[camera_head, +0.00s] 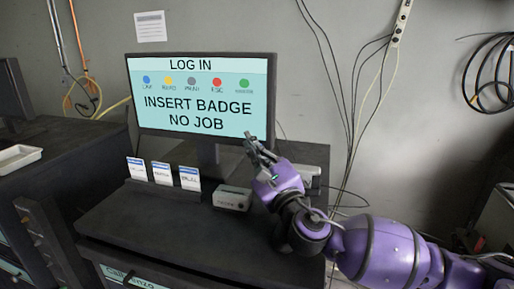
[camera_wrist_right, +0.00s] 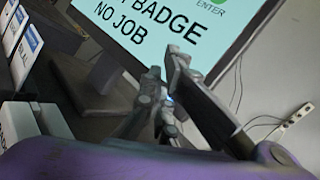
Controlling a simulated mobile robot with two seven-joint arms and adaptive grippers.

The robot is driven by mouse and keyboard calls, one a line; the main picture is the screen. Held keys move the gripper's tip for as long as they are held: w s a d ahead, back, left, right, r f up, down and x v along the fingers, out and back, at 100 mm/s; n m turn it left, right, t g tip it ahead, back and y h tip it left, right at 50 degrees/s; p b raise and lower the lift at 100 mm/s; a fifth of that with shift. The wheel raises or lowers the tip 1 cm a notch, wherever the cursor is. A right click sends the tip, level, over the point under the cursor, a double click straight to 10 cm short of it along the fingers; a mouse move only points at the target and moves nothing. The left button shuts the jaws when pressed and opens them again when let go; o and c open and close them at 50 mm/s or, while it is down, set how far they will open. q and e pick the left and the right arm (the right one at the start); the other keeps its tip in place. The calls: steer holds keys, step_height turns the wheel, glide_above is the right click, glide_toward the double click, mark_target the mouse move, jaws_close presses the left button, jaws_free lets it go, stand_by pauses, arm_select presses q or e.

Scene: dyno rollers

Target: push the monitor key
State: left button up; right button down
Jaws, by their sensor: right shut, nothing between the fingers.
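The monitor (camera_head: 200,128) stands on the dark desk and shows "LOG IN", "INSERT BADGE" and "NO JOB". A row of round coloured keys crosses its screen: blue (camera_head: 146,79), yellow (camera_head: 168,81), grey (camera_head: 191,81), red (camera_head: 217,82) and green (camera_head: 244,84). In the right wrist view the green key (camera_wrist_right: 212,3) is cut by the top edge and labelled "ENTER". My right gripper (camera_head: 250,142) is shut and empty at the monitor's lower right corner, below the green key. In the wrist view its fingers (camera_wrist_right: 163,62) overlap the screen's lower edge; I cannot tell whether they touch it.
Three badge cards (camera_head: 163,173) stand upright on the desk left of the monitor's foot. A small white box (camera_head: 232,198) sits in front of the foot. Cables (camera_head: 352,120) hang on the wall at the right. A white tray (camera_head: 18,157) lies on the left bench.

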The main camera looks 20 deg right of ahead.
steer(key=shift+w, duration=0.1)
steer(key=shift+w+d, duration=0.25)
steer(key=shift+w, duration=0.05)
steer(key=shift+w, duration=0.1)
stand_by(0.5)
steer(key=shift+s+a, duration=0.25)
steer(key=shift+s, duration=0.25)
steer(key=shift+s+a, duration=0.55)
steer(key=shift+s, duration=0.3)
steer(key=shift+s+a, duration=0.6)
steer(key=shift+s, duration=0.2)
steer(key=shift+s+a, duration=0.55)
steer(key=shift+s, duration=0.3)
steer(key=shift+f, duration=0.1)
